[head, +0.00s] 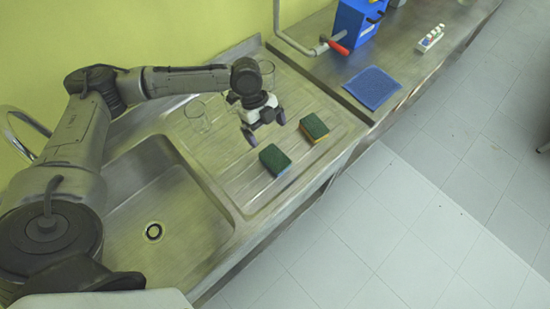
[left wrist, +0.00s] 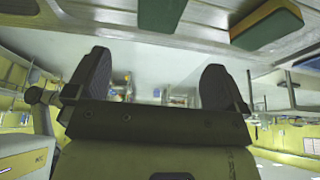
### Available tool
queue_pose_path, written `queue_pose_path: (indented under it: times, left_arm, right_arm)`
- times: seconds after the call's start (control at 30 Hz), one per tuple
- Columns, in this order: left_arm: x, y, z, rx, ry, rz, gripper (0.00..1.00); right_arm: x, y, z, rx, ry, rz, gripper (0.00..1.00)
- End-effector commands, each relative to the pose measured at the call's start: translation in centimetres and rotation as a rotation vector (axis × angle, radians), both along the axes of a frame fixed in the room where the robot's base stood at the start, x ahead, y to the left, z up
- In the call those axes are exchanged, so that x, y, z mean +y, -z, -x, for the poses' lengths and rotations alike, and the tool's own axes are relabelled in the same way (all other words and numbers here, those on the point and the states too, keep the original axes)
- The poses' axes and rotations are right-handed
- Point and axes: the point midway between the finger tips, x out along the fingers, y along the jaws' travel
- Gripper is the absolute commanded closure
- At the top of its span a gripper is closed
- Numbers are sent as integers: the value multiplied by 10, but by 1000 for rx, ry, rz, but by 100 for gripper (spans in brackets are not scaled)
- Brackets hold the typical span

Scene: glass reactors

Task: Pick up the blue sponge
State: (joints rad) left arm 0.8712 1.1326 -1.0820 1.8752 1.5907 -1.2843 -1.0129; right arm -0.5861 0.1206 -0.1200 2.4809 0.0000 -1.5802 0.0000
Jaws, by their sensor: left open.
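Two sponges with dark green tops lie on the ribbed steel drainboard. The nearer sponge (head: 275,160) has a narrow side whose colour is hard to tell, perhaps bluish; the other sponge (head: 314,127) has a yellow-orange side. Both also show at the top of the left wrist view, the plain one (left wrist: 161,15) left of the orange-sided one (left wrist: 268,24). My left gripper (head: 264,126) is open and empty, above the drainboard and behind the nearer sponge, touching neither. Its two dark fingers stand wide apart in the left wrist view (left wrist: 157,82). My right gripper is out of view.
A sink basin (head: 165,205) lies left of the drainboard. Clear glassware (head: 197,117) stands behind, near the wall. A blue mat (head: 373,88), a blue box (head: 352,25) and a red-handled tap (head: 336,45) are on the right. Open floor (head: 400,210) lies in front.

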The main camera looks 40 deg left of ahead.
Motion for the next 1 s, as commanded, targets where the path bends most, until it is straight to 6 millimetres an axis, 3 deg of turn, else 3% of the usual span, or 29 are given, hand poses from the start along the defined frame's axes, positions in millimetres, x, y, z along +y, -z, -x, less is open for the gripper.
queue_pose_path:
  times: [0.3, 0.67, 1.0]
  left_arm:
    - [-21, 51, 2, 1, 3, 0, 1]
    - [-31, 72, 2, 0, 1, -1, 1]
    - [-48, 109, 5, 0, 1, -1, 1]
  right_arm:
    - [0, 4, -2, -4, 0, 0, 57]
    - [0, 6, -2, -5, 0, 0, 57]
    - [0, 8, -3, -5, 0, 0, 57]
